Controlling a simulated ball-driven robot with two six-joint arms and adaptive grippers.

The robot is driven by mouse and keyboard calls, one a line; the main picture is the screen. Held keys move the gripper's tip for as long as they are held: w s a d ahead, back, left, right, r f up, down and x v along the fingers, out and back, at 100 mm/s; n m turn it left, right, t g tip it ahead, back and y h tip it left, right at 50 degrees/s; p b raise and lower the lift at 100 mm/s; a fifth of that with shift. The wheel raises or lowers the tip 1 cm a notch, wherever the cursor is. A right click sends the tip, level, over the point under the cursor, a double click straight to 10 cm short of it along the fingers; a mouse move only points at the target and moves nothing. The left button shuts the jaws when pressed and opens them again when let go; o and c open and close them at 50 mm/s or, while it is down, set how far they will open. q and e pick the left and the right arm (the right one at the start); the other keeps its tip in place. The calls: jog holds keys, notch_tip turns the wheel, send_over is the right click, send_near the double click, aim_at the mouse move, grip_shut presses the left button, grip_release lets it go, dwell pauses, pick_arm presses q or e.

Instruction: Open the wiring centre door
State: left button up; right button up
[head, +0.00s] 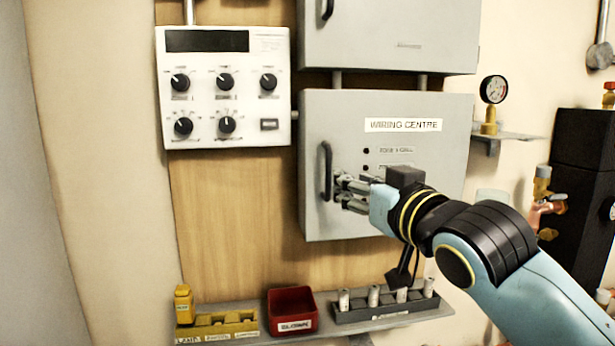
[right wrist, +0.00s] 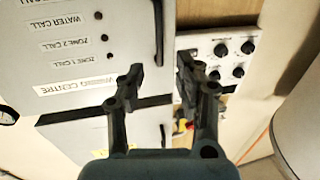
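The wiring centre (head: 425,215) is a grey wall box with a labelled door, which looks shut. Its black vertical handle (head: 326,170) is at the door's left edge. The door (right wrist: 75,55) and handle (right wrist: 158,30) also show upside down in the right wrist view. My right gripper (head: 343,190) is just right of the handle's lower half in the head view. In the wrist view its two fingers (right wrist: 158,72) are apart, with the handle lined up between them. I cannot tell whether it touches the handle. My left gripper is not in view.
A white control panel (head: 225,135) with several knobs hangs left of the box. Another grey cabinet (head: 390,40) is directly above. A shelf (head: 375,322) below bears a red bin (head: 292,310) and yellow holder (head: 220,325). A gauge (head: 494,90) stands at the right. Bare wooden board (head: 230,220) lies left of the handle.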

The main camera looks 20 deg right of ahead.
aim_at(330, 172)
jog(key=w, duration=1)
jog(key=shift+d, duration=0.3)
grip_shut()
